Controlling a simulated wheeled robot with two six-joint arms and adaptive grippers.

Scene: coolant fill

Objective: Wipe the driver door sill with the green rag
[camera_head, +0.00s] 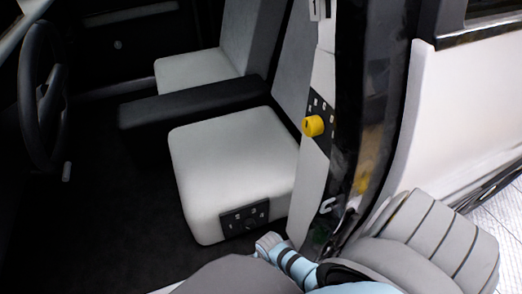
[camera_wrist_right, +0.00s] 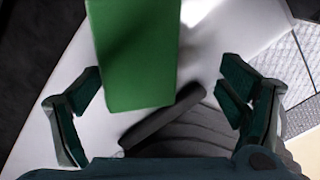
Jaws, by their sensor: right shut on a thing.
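The green rag (camera_wrist_right: 135,60) shows in the right wrist view as a flat green slab between and beyond the fingers of my right gripper (camera_wrist_right: 160,84). The gripper is shut on it, though the fingers look wide apart in this view. Behind the rag lies a smooth white surface, which looks like the door sill (camera_wrist_right: 55,135). A strip of white (camera_head: 168,288) at the bottom edge of the head view may be the same sill. Whether the rag touches it I cannot tell. The rag and right gripper are hidden in the head view. My left gripper is not in view.
The driver seat (camera_head: 225,155) stands inside the door opening, with a steering wheel (camera_head: 42,95) to its left. Dark floor (camera_head: 115,200) lies open before the seat.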

